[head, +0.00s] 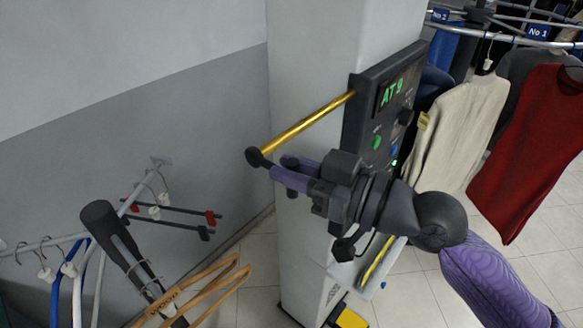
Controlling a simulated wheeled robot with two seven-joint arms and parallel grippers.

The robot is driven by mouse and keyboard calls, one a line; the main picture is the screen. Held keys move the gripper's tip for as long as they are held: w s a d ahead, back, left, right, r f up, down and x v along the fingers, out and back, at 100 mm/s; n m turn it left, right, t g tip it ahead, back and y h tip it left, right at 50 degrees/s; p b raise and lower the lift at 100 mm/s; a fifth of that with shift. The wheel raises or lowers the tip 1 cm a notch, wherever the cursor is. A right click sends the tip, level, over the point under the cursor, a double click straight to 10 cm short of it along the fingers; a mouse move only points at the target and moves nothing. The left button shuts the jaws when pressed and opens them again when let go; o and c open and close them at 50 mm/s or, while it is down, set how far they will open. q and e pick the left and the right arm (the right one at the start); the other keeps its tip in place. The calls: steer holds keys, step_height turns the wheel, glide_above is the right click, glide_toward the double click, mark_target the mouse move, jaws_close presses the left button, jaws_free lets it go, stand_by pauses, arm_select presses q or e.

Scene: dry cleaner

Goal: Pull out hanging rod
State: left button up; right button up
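The hanging rod (308,123) is a thin gold bar. It sticks out to the lower left from the dark control panel (384,98) on the white column. A dark rounded end shows at the rod's free tip, next to my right gripper's fingers; I cannot tell whether it belongs to the rod. My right gripper (280,167) comes in from the lower right, with purple fingers that look a little apart just below the rod's free end. I see nothing clearly held between them, and contact with the rod is unclear.
A wall rack (135,195) with several hangers stands at lower left, with wooden hangers (192,290) in front. Clothes, including a red sweater (533,140) and a cream sweater (459,132), hang at right. The panel shows green "AT 9" text. Tiled floor (257,243) lies below.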

steer(key=o, duration=0.4)
steer(key=shift+w+d, duration=0.15)
